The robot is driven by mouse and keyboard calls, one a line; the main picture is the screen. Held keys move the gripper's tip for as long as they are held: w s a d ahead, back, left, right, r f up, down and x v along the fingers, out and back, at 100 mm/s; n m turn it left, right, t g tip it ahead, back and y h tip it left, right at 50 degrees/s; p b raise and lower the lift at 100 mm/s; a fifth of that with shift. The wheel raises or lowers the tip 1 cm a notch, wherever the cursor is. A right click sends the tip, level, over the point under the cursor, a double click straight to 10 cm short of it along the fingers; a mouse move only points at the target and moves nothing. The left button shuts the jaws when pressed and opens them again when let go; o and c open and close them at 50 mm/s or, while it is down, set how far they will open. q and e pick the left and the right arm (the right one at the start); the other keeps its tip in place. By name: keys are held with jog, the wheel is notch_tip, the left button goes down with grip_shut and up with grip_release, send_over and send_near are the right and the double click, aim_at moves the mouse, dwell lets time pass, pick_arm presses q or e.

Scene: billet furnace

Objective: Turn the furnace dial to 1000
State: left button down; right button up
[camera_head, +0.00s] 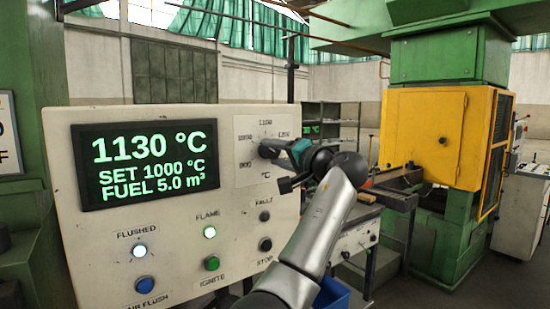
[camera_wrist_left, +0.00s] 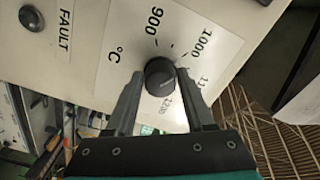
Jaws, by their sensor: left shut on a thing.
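The furnace dial is a small black knob (camera_wrist_left: 160,74) on a white scale plate (camera_head: 250,133) at the right of the control panel. Marks for 900 and 1000 show beside it in the left wrist view. The knob's pointer is not clear. My left gripper (camera_head: 272,150) is at the dial, with its fingers (camera_wrist_left: 160,92) on either side of the knob and shut on it. The panel display (camera_head: 150,163) reads 1130 °C, SET 1000 °C and FUEL 5.0 m³. My right gripper is not in view.
The FAULT lamp (camera_head: 264,216) is dark. The AIR FLUSH (camera_head: 144,285), IGNITE (camera_head: 211,263) and STOP (camera_head: 265,244) buttons sit nearby. A yellow-and-green machine (camera_head: 432,135) stands at right.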

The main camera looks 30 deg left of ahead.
pick_arm(q)
jog(key=shift+f, duration=0.1)
dwell(0.4)
jog(key=shift+c, duration=1.4)
grip_release()
jog(key=b+v, duration=0.2)
jog(key=v, duration=1.3)
jog(key=shift+d, duration=0.15)
